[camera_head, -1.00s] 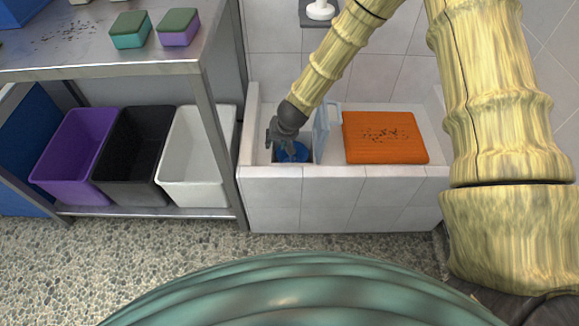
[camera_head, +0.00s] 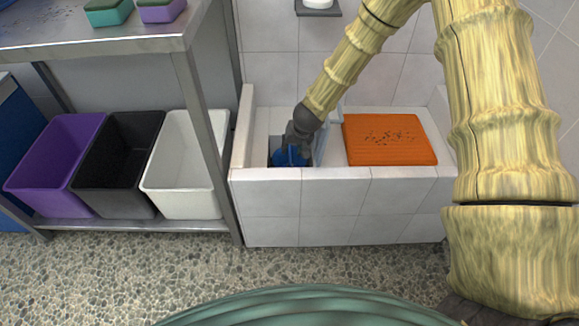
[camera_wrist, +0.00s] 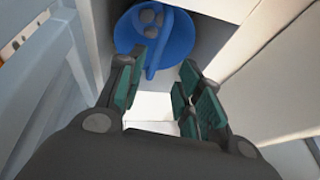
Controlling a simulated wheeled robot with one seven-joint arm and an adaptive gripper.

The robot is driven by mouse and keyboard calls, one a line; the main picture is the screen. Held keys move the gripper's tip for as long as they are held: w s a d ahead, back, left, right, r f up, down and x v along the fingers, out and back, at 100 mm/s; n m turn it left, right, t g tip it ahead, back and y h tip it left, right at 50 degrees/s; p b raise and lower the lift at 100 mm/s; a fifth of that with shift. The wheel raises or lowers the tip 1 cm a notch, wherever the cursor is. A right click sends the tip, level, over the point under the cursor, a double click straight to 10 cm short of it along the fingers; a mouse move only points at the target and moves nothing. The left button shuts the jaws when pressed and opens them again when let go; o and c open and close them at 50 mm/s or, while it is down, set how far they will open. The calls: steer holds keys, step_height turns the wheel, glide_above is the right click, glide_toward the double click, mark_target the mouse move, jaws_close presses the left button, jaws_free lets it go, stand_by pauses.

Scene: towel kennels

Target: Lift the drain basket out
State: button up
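The blue drain basket (camera_head: 289,157) sits low in the left opening of the tiled basin, partly hidden by my gripper (camera_head: 297,145). In the wrist view the basket (camera_wrist: 128,34) is round, with a blue strip-like handle (camera_wrist: 153,62) across it and a few grey lumps inside. My gripper (camera_wrist: 163,78) is open, its green-padded fingers well apart. The basket lies just beyond the fingertips, and the handle's near end reaches toward the gap between them. There is visible space on both sides of the handle; I cannot tell the exact depth between them.
An orange slab (camera_head: 390,139) with dark specks lies on the basin's right part. The tiled basin wall (camera_head: 335,195) stands in front. Purple (camera_head: 52,165), black (camera_head: 118,165) and white (camera_head: 184,165) bins stand on the lower shelf at left. A pale panel stands close beside my gripper.

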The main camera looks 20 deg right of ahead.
mark_target(290, 152)
steer(key=shift+d+b+x, duration=0.15)
steer(key=shift+b+x, duration=0.7)
steer(key=shift+x, duration=1.15)
steer(key=shift+d+b+x, duration=0.1)
steer(key=shift+b+x, duration=0.7)
steer(key=shift+x, duration=1.15)
jaws_close()
